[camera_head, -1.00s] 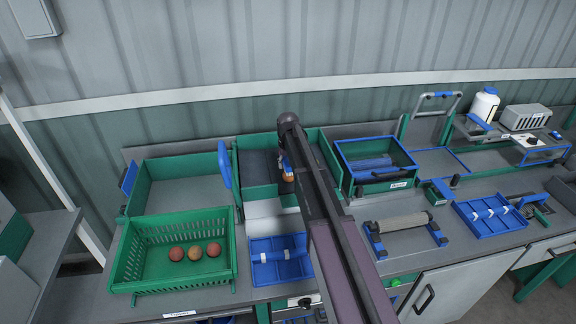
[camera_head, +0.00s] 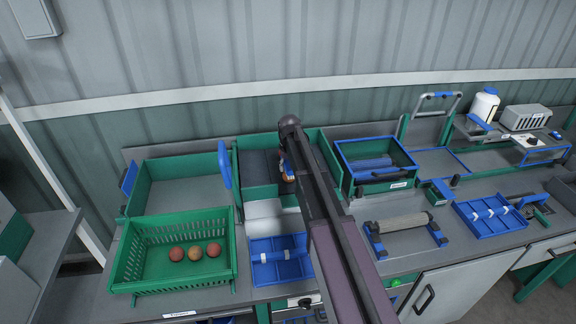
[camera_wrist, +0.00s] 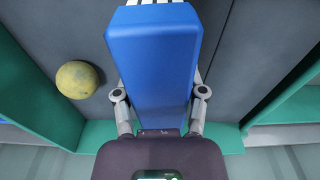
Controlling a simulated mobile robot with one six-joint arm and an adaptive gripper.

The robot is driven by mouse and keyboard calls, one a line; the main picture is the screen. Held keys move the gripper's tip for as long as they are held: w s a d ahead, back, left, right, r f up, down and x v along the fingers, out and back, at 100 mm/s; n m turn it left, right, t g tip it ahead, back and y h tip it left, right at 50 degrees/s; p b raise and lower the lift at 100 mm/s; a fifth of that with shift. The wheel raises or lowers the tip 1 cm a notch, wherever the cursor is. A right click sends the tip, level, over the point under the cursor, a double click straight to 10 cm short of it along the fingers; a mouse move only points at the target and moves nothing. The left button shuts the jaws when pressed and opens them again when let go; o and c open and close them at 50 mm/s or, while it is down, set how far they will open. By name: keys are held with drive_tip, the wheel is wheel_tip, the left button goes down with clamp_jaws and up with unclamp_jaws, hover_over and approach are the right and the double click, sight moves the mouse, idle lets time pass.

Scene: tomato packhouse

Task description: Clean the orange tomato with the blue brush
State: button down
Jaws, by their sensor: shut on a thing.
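The blue brush (camera_wrist: 152,55) is in my gripper (camera_wrist: 160,100), with a finger on each side of its block. White bristles show at its far end. A round, dull yellow tomato (camera_wrist: 77,79) lies on the grey floor of the green-walled bay, left of the brush and apart from it in the wrist view. My arm hides most of the gripper and brush there.
A blue divided tray (camera_head: 283,270) sits in front of the bay. A blue-rimmed green bin (camera_head: 375,165) stands right of my arm. Green walls (camera_wrist: 35,85) border the bay.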

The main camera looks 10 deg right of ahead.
drive_tip(key=shift+s, duration=1.3)
drive_tip(key=shift+w, duration=0.15)
drive_tip(key=shift+w, duration=2)
drive_tip(key=shift+r+p, duration=3)
drive_tip(key=shift+r, duration=0.05)
drive_tip(key=shift+f, duration=0.2)
drive_tip(key=shift+s+f+b, duration=0.35)
drive_tip(key=shift+f+b, duration=0.5)
drive_tip(key=shift+b, duration=0.05)
drive_tip(key=shift+s+f+b, duration=0.4)
drive_tip(key=shift+f+b, duration=0.45)
drive_tip(key=shift+b, duration=0.05)
drive_tip(key=shift+s+f+b, duration=0.35)
drive_tip(key=shift+f+b, duration=0.5)
drive_tip(key=shift+b, duration=0.05)
